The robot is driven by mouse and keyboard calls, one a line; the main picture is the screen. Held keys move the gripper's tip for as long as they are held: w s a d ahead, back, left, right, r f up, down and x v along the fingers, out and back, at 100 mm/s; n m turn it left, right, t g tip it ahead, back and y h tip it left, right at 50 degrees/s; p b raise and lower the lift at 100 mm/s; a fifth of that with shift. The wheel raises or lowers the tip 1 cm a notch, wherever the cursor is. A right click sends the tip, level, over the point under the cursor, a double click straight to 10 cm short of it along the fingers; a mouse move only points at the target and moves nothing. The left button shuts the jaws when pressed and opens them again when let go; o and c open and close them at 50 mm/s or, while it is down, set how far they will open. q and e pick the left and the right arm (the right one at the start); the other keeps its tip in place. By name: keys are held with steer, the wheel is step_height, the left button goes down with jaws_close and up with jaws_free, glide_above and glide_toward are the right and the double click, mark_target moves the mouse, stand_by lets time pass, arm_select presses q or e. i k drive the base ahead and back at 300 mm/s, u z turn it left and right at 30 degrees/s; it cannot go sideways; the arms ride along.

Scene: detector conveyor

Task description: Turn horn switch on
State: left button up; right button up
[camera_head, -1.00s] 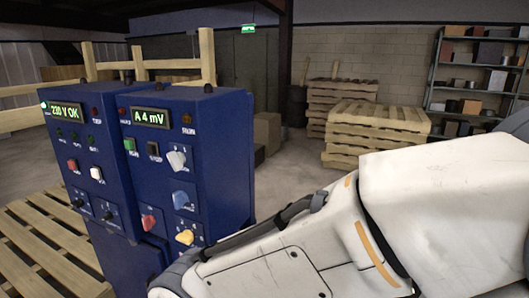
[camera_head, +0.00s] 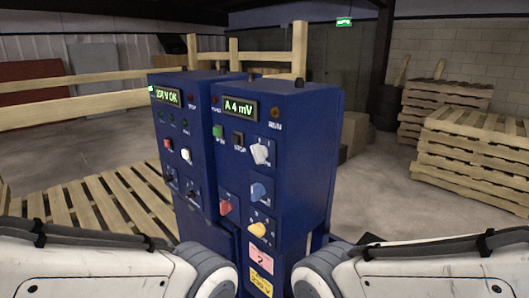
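A blue control cabinet (camera_head: 305,150) stands upright ahead of me, in two side-by-side sections. The right section has a lit display reading "A 4 mV" (camera_head: 239,107), a green button (camera_head: 218,131), a dark button (camera_head: 239,140) and a white knob (camera_head: 260,154), a blue knob (camera_head: 257,191), a yellow knob (camera_head: 257,229) and a red knob (camera_head: 225,207). The left section has a lit display (camera_head: 165,95), a red switch (camera_head: 168,144), a white switch (camera_head: 186,155) and small black toggles (camera_head: 191,187). Labels are too small to read, so I cannot tell which is the horn switch. Both my grippers are out of view.
Wooden pallets (camera_head: 85,208) lie on the floor at the left, beside the cabinet. Stacked pallets (camera_head: 475,150) stand at the right, with cardboard boxes (camera_head: 355,132) behind the cabinet. A wooden fence (camera_head: 70,90) runs behind at the left. Bare floor shows at the right.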

mark_target(260, 153)
steer(key=u, duration=2.35)
steer(key=k, duration=0.35)
steer(key=z, duration=0.95)
